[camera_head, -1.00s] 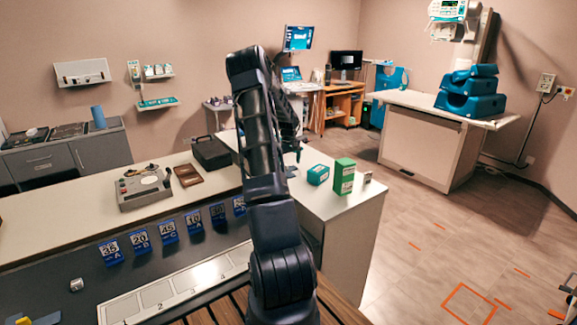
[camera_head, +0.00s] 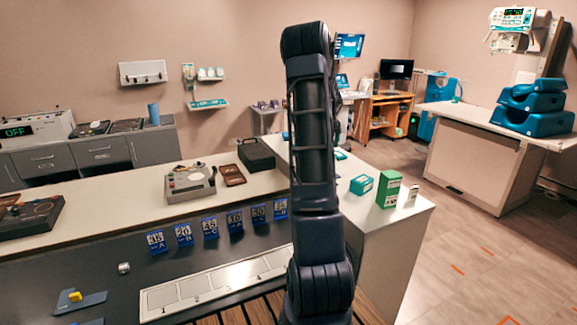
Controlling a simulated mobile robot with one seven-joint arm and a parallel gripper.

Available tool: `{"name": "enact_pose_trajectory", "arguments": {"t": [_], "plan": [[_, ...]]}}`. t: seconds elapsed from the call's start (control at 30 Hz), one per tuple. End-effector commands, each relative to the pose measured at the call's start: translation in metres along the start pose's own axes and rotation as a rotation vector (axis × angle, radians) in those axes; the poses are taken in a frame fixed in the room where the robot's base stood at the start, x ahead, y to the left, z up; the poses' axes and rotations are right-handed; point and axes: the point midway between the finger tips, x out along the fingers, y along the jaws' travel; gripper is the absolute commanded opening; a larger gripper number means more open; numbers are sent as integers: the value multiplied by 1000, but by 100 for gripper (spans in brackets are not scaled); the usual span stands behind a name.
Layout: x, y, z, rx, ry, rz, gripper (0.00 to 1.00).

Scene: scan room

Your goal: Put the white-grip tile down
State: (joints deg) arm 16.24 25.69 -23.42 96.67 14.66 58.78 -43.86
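I cannot make out a tile that is clearly white-gripped. A small pale knob-like piece (camera_head: 124,268) sits on the dark panel below the counter; I cannot tell if it belongs to a tile. A blue-grey tile with a yellow grip (camera_head: 92,301) lies at the lower left. A pale strip with numbered slots (camera_head: 180,292) lies right of it; its visible slots look empty. My arm rises through the middle of the view and hides what is behind it. My gripper is hidden behind my arm, so what it holds does not show.
Blue numbered tags (camera_head: 183,235) hang along the counter front. On the counter (camera_head: 110,215) stand a grey device (camera_head: 190,184), a brown tray (camera_head: 232,175) and a black case (camera_head: 256,155). A teal box (camera_head: 361,185) and a green box (camera_head: 389,189) stand at right.

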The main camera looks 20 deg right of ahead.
Motion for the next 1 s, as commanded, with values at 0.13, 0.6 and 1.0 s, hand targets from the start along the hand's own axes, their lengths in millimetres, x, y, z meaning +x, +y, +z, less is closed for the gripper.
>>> {"name": "enact_pose_trajectory", "arguments": {"t": [0.13, 0.6, 1.0], "plan": [[-36, -48, 15, 5, 39, -16, 100], [-117, -185, 89, 8, 135, -47, 100], [-153, -284, 181, -8, 208, -49, 100]]}}
